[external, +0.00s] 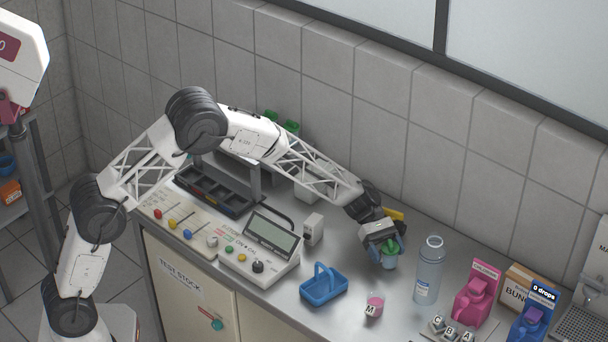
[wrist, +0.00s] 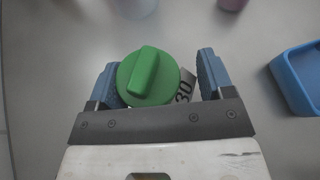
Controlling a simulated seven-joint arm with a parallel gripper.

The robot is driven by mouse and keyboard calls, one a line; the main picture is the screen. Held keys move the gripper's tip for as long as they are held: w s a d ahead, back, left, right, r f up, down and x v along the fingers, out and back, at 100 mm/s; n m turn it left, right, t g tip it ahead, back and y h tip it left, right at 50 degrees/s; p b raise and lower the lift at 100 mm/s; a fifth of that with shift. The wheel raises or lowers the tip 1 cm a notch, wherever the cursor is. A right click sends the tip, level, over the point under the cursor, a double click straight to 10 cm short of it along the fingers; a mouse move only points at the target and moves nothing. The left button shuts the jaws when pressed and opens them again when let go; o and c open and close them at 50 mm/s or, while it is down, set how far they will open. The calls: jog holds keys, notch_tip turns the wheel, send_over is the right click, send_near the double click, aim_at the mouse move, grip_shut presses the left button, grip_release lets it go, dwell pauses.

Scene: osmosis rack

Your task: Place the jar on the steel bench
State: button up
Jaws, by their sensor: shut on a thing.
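The jar has a green lid with a raised grip bar and a pale blue-green body (external: 390,262). In the wrist view its lid (wrist: 148,76) sits between two blue fingers, with a label reading "30" beside it. My gripper (external: 383,250) is shut on the jar and holds it upright at or just above the steel bench (external: 345,262). I cannot tell whether its base touches the bench. In the wrist view my gripper (wrist: 157,66) shows the lid nearer the left finger; the contact lower down is hidden.
A blue basket (external: 324,288) and a pink jar marked M (external: 374,306) stand in front. A clear bottle (external: 430,270) stands close on the right, with pink (external: 478,295) and blue dispensers beyond. A meter (external: 260,248) is on the left. Bare bench surrounds the jar.

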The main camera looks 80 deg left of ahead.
jog(key=shift+f, duration=0.1)
jog(key=o, duration=0.9)
jog(key=shift+s+a, duration=0.1)
jog(key=shift+a, duration=0.1)
jog(key=v, duration=1.1)
jog(key=shift+s+a+r, duration=0.15)
jog(key=shift+a+r, duration=0.1)
jog(key=shift+r, duration=0.05)
jog(key=shift+d, duration=0.1)
